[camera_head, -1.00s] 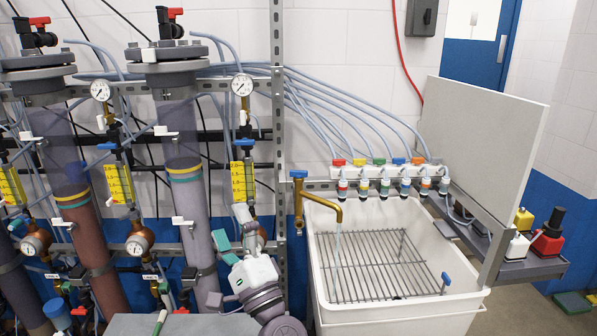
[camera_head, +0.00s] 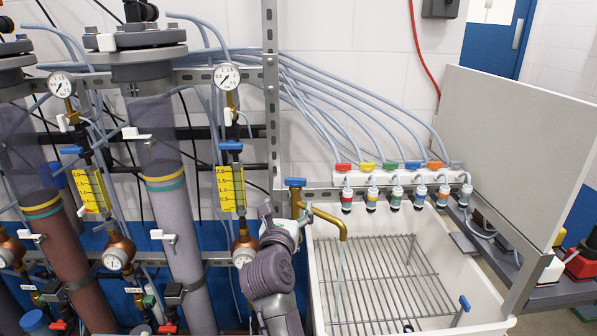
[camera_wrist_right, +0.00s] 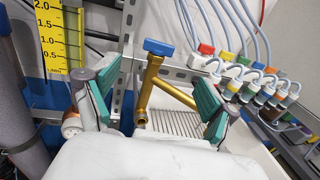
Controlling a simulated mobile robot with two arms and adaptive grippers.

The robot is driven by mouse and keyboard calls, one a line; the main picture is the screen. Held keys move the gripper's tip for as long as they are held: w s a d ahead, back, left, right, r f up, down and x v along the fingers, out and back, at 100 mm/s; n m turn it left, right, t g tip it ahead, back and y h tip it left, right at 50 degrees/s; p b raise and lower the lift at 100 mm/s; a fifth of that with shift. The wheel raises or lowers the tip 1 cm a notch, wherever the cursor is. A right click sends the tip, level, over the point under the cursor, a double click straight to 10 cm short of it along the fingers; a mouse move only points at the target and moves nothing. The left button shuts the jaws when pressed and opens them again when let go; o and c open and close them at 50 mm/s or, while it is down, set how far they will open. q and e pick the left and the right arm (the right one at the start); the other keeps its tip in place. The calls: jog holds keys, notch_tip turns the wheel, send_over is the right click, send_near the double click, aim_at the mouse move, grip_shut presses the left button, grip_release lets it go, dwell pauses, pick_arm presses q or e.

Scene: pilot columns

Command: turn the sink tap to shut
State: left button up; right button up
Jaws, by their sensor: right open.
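The brass sink tap (camera_head: 325,217) stands at the back left of the white sink, with a blue handle (camera_head: 295,182) on top. A thin stream of water (camera_head: 340,264) runs from its spout. My right gripper (camera_head: 287,214) is at the left of the tap, just below the handle; its fingers are partly hidden by my wrist. In the right wrist view, the gripper (camera_wrist_right: 152,88) is open with teal pads, and the brass tap (camera_wrist_right: 146,92) and its blue handle (camera_wrist_right: 158,47) show between and beyond the fingers. Contact is not visible. My left gripper is out of view.
The white sink (camera_head: 420,322) holds a wire rack (camera_head: 385,275). A row of small coloured valves (camera_head: 395,165) with hoses is behind it. A grey panel (camera_head: 510,150) stands at the right. Columns, gauges and a metal post (camera_head: 270,110) crowd the left.

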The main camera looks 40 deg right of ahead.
aim_at(295, 179)
jog(key=p+x, duration=0.1)
jog(key=x, duration=0.5)
jog(key=p+x, duration=0.1)
jog(key=x, duration=0.4)
jog(key=shift+w+d+r+p, duration=0.2)
jog(key=shift+d+r+p, duration=0.05)
jog(key=shift+d+p, duration=0.15)
jog(key=shift+w+d, duration=0.45)
jog(key=shift+w+d+f, duration=0.1)
jog(key=shift+w+d, duration=0.05)
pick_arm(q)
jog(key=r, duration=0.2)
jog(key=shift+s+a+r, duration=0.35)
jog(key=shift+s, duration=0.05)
